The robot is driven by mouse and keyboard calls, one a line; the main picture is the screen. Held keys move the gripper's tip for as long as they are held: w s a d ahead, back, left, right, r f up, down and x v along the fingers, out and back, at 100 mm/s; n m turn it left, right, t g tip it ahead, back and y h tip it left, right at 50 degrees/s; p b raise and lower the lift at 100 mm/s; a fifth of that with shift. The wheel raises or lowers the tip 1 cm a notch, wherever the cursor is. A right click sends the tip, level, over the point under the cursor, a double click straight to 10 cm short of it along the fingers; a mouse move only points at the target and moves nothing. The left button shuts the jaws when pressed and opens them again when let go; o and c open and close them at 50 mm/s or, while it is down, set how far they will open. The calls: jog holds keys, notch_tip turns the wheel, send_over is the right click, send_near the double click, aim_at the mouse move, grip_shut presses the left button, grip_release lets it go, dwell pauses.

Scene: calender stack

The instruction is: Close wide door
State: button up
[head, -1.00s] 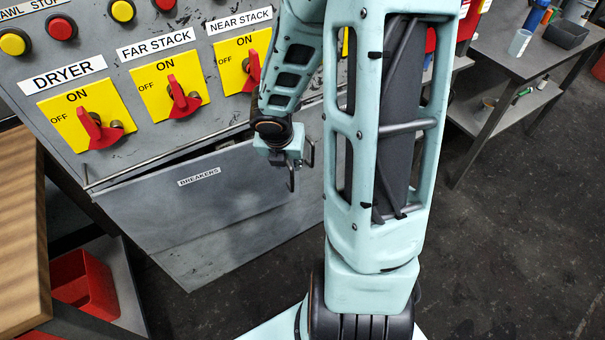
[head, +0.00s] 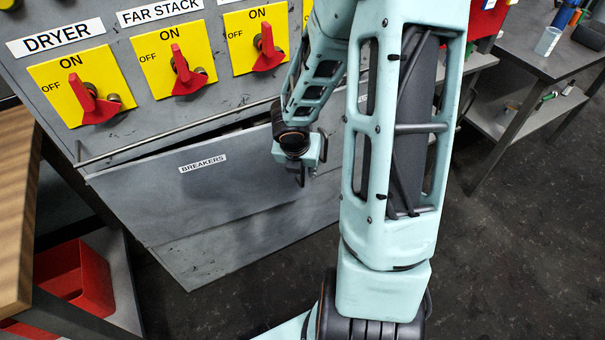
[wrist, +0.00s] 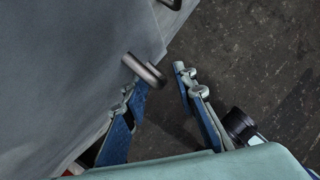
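The wide grey door (head: 230,185) labelled BREAKERS is on the lower front of the control cabinet. Its top edge leans out a little, with a dark gap behind it. A thin metal rail (head: 150,149) runs above that edge. My gripper (head: 304,174) is low beside the door's right end. In the wrist view, my gripper's (wrist: 160,82) two fingers are apart. A short metal bar end (wrist: 144,70) shows by the left fingertip, in front of a grey panel surface (wrist: 70,75). I cannot tell whether they touch.
Red switches on yellow plates (head: 176,68) line the cabinet above the door. A red bin (head: 75,280) and wooden top (head: 15,210) are at left. A grey bench (head: 535,60) stands at right. Dark floor (head: 510,240) is clear between.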

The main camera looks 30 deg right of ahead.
jog(key=shift+w+f, duration=0.1)
jog(key=shift+f, duration=0.15)
jog(key=shift+c, duration=0.7)
grip_shut()
